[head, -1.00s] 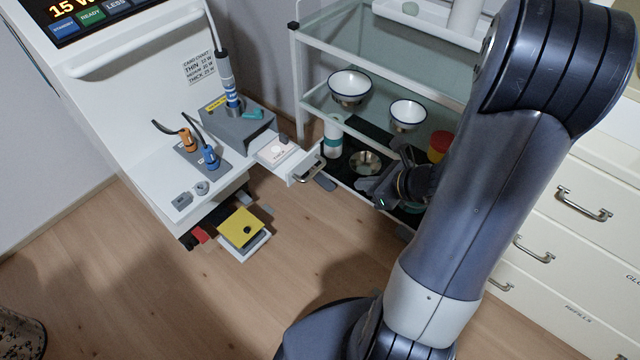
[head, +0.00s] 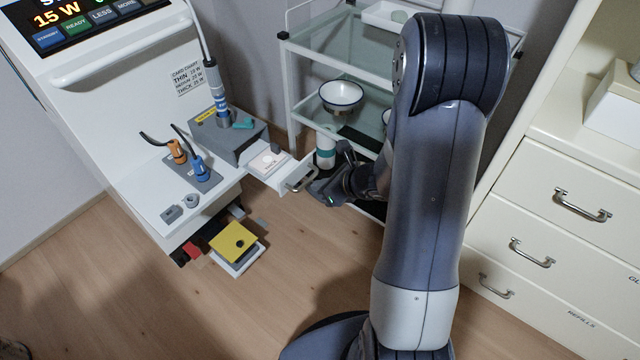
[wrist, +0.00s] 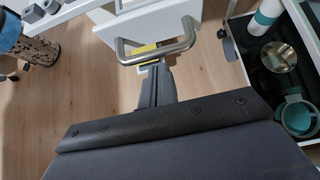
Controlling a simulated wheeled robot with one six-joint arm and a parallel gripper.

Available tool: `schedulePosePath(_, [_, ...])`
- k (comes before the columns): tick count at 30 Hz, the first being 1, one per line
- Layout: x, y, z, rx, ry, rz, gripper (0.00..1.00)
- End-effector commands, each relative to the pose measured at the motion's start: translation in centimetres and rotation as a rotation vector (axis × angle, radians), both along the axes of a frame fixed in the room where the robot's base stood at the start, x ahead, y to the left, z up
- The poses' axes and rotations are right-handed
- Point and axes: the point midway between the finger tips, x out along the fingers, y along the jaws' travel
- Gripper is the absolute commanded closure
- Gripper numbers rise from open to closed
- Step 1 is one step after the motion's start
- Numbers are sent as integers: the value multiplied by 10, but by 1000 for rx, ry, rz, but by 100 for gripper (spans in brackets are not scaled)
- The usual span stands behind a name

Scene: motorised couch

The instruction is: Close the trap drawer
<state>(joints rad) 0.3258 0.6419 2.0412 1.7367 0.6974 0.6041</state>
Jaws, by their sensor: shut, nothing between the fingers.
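The trap drawer (head: 268,170) is a small white drawer pulled out of the right side of the white machine. It holds a pale card and has a metal bar handle (head: 300,180) on its front. In the wrist view the handle (wrist: 157,52) and the white drawer front (wrist: 150,25) lie just ahead of the fingers. My gripper (head: 316,186) is shut and empty, with its tips at or very close to the handle. I cannot tell whether they touch it. The wrist view shows my gripper (wrist: 156,75) pointing at the handle's middle.
A yellow pedal (head: 233,239) on a white base sits low by the machine. A glass-shelved trolley (head: 335,60) with a white bowl (head: 341,95) and a bottle (head: 325,148) stands behind. Cream drawers (head: 560,190) are at the right. The floor (head: 250,310) in front is clear.

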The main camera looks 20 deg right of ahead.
Motion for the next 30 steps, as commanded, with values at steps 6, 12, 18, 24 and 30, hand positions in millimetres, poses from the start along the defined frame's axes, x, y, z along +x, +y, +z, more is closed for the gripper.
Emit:
schedulePosePath(6, [3, 2, 1, 0, 1, -1, 100])
schedulePosePath(12, [3, 2, 1, 0, 1, -1, 100])
schedulePosePath(18, [10, 8, 0, -1, -1, 2, 100])
schedulePosePath(24, [36, 28, 0, 0, -2, 6, 100])
schedulePosePath(30, [72, 54, 1, -1, -2, 6, 100])
